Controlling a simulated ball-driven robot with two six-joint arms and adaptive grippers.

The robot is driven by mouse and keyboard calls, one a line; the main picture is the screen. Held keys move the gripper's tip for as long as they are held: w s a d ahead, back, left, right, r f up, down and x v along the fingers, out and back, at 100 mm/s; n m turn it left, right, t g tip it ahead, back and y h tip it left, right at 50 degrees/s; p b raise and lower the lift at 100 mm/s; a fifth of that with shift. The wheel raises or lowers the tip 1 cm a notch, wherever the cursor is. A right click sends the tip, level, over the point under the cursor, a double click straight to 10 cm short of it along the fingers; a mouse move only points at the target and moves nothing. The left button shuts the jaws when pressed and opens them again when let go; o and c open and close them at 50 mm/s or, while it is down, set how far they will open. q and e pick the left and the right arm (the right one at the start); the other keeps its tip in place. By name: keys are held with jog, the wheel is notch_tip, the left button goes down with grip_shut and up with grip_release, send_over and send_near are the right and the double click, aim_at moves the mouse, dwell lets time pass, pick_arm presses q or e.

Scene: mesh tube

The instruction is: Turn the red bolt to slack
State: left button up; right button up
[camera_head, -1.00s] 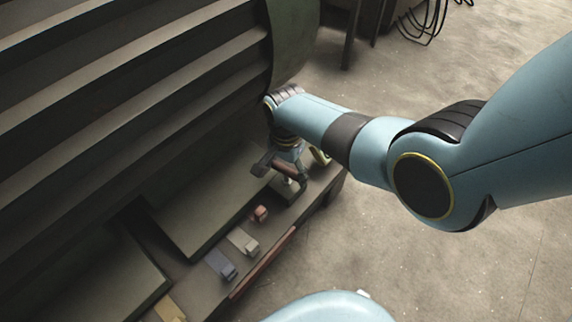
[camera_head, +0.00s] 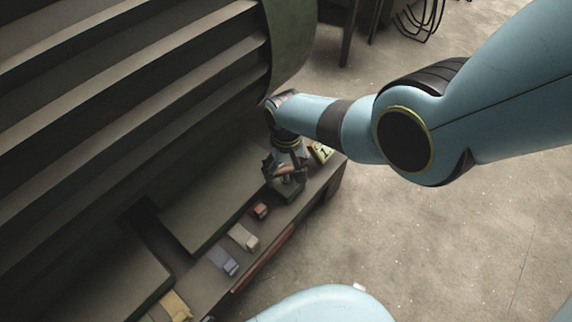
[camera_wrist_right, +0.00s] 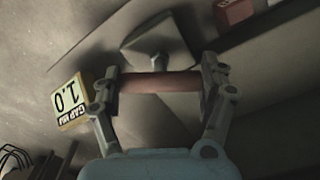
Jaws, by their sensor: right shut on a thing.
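The red bolt shows as a dull red horizontal bar (camera_wrist_right: 160,82) in the right wrist view, spanning between both fingertips of my right gripper (camera_wrist_right: 158,84). In the head view my right gripper (camera_head: 285,172) is low over the far end of the bench ledge, with a small part of the bar between its fingers. A grey block with a short stem (camera_wrist_right: 158,50) lies just beyond the bar; whether the stem joins the bar is unclear. My left gripper is not in view.
A gap sign reading 1.0 (camera_wrist_right: 70,103) stands close beside one finger; it also shows in the head view (camera_head: 320,152). Small red (camera_head: 260,210), beige (camera_head: 243,237), blue-grey (camera_head: 222,261) and yellow (camera_head: 175,305) blocks line the ledge. A large ribbed drum (camera_head: 120,100) rises left. Floor right is open.

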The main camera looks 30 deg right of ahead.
aim_at(287, 170)
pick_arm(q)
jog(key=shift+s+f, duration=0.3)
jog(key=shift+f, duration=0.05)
pick_arm(e)
jog(key=shift+n, duration=1.3)
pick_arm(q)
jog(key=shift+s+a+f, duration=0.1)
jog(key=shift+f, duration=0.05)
pick_arm(e)
jog(key=o, duration=0.9)
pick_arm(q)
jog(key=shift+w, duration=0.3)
pick_arm(e)
jog(key=shift+o, duration=1.3)
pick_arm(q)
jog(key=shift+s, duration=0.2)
pick_arm(e)
notch_tip(287, 170, up, 12)
